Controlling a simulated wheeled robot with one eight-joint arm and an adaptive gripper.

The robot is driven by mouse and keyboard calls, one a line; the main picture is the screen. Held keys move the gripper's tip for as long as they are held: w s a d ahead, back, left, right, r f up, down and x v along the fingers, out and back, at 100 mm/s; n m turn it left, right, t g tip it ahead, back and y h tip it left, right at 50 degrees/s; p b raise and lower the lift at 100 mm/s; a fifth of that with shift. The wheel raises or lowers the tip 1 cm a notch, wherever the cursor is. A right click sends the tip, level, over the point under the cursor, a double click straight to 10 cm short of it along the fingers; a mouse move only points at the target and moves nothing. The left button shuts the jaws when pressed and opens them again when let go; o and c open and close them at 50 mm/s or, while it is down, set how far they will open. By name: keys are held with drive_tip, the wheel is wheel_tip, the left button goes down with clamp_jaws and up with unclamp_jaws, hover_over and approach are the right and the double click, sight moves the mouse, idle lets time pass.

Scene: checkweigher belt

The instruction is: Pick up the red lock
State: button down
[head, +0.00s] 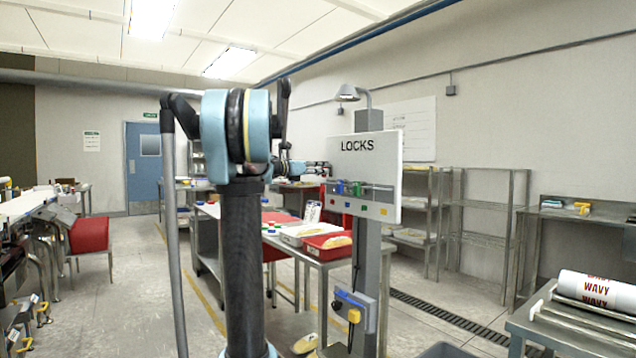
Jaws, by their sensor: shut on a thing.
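My gripper (318,167) shows small and dark at the end of my arm, at the left edge of the white LOCKS board (370,160). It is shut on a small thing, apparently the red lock. A small red patch (322,191) shows just below it, but its outline is too small to make out. Small blue and green locks (347,188) hang in a row on the board, above several coloured marks. My arm's upright link and blue joint hide part of the middle of the view.
A steel table (325,262) with red trays (326,246) stands behind the board's grey post (372,270). A roller table (575,330) carrying a white roll (597,289) is at the right. A conveyor (25,205) is at the left. Open floor lies between conveyor and table.

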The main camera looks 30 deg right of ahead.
drive_tip(key=shift+a+r, duration=0.15)
drive_tip(key=shift+r, duration=0.7)
drive_tip(key=s+a, duration=0.1)
drive_tip(key=a, duration=1.8)
drive_tip(key=shift+s+a+f, duration=0.15)
drive_tip(key=shift+s, duration=0.1)
drive_tip(key=shift+a, duration=0.25)
drive_tip(key=a, duration=1)
drive_tip(key=shift+s+a, duration=0.4)
drive_tip(key=shift+s, duration=0.05)
